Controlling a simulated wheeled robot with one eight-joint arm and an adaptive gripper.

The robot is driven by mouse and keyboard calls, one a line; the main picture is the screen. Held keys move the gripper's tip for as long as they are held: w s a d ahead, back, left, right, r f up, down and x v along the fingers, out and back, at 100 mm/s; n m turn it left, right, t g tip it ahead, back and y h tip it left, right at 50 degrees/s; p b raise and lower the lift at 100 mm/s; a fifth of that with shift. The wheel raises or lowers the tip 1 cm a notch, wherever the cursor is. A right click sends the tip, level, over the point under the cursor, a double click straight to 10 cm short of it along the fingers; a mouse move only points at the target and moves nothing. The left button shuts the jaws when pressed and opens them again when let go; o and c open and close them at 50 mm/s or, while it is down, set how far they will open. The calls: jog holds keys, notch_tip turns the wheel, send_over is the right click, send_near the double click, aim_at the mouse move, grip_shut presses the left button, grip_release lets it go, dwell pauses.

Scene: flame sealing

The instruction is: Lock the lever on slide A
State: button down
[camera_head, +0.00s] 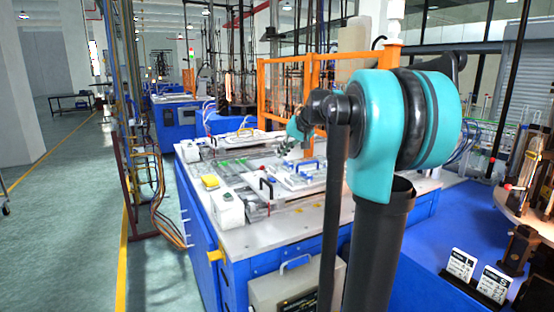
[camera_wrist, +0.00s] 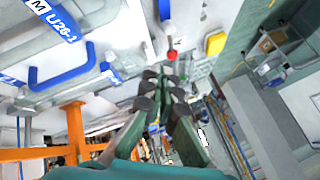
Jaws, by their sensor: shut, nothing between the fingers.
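A lever with a red round knob (camera_wrist: 172,55) shows in the wrist view, just beyond my fingertips. My gripper (camera_wrist: 160,80) is shut and empty, its dark fingertips pointing at the knob with no clear contact. A white slide plate with a blue handle (camera_wrist: 62,75) and a label reading "U26-1" lies at the left of the wrist view. No letter A can be read, so I cannot tell which slide is A. In the head view my gripper (camera_head: 290,145) is small over the worktable (camera_head: 285,218), partly behind my arm; the red knob cannot be made out there.
A yellow block (camera_head: 210,182) and a white box (camera_head: 228,208) sit on the table's left side. Black and blue handles stand up from the plates. An orange frame (camera_head: 262,90) rises at the back of the table. Open floor (camera_head: 60,220) lies to the left.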

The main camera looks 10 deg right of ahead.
aim_at(268, 174)
jog(key=x, duration=0.9)
dwell(0.3)
